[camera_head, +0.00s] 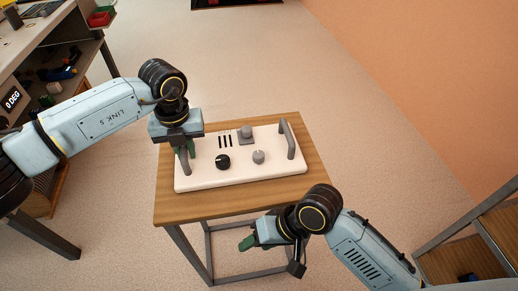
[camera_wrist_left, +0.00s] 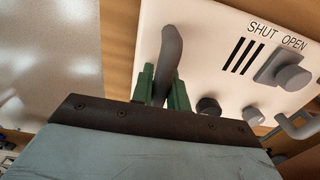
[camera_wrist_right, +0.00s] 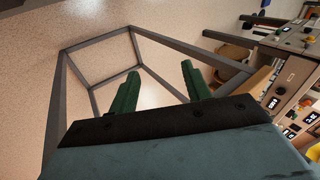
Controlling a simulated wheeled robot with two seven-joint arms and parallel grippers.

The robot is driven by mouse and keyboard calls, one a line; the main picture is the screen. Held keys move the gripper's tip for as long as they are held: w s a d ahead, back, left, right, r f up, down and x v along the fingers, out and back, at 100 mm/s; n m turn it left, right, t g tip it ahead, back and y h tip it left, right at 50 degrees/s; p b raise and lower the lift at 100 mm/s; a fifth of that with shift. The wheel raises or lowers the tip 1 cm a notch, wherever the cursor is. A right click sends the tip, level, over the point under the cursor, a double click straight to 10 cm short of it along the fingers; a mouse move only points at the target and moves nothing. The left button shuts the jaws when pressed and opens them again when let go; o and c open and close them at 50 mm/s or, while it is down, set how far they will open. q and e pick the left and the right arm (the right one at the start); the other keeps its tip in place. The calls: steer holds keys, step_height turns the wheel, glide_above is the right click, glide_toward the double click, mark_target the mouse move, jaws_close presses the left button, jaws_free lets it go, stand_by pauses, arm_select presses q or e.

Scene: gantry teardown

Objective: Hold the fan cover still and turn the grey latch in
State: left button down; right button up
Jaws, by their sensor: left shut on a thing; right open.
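The fan cover (camera_head: 205,178) is a white panel lying on a small wooden-topped table. It has a grey handle at each end, a black knob (camera_head: 223,162), a round grey knob (camera_head: 258,157) and a grey latch (camera_head: 246,132) on a square plate. In the left wrist view the latch (camera_wrist_left: 290,76) sits beside the printed words SHUT and OPEN. My left gripper (camera_head: 184,147) is shut on the left handle (camera_wrist_left: 170,50), its green fingers on either side. My right gripper (camera_head: 246,243) is open and empty, in front of the table's near edge and apart from the cover.
The wooden table (camera_head: 240,203) stands on a grey metal frame. A workbench with shelves (camera_head: 60,50) is at the left. Wooden steps or shelving (camera_head: 470,255) stand at the lower right, below an orange wall (camera_head: 430,80). Open floor lies behind the table.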

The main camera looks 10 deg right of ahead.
mark_target(259, 154)
steer(key=a+r+g, duration=0.3)
steer(key=r+g, duration=0.1)
steer(key=r, duration=0.2)
steer(key=w+d+r+m+h, duration=0.1)
steer(key=w+r, duration=0.2)
steer(key=w+d+r+m+t+h, duration=0.1)
steer(key=w+r, duration=0.1)
steer(key=w, duration=0.2)
steer(key=w+d+r+m+h, duration=0.1)
steer(key=w+r+h, duration=0.1)
steer(key=w+r, duration=0.1)
steer(key=shift+w+d+r+t, duration=0.15)
steer(key=shift+w+r+t, duration=0.15)
steer(key=shift+w, duration=0.3)
steer(key=w+d+r+m+t+h, duration=0.25)
steer(key=w+r, duration=0.35)
steer(key=r, duration=0.3)
steer(key=shift+m+g, duration=0.25)
steer(key=shift+g, duration=0.2)
steer(key=f, duration=1.2)
steer(key=shift+w+d+f, duration=0.1)
steer(key=shift+d+f, duration=0.05)
steer(key=shift+d, duration=0.15)
steer(key=c, duration=1)
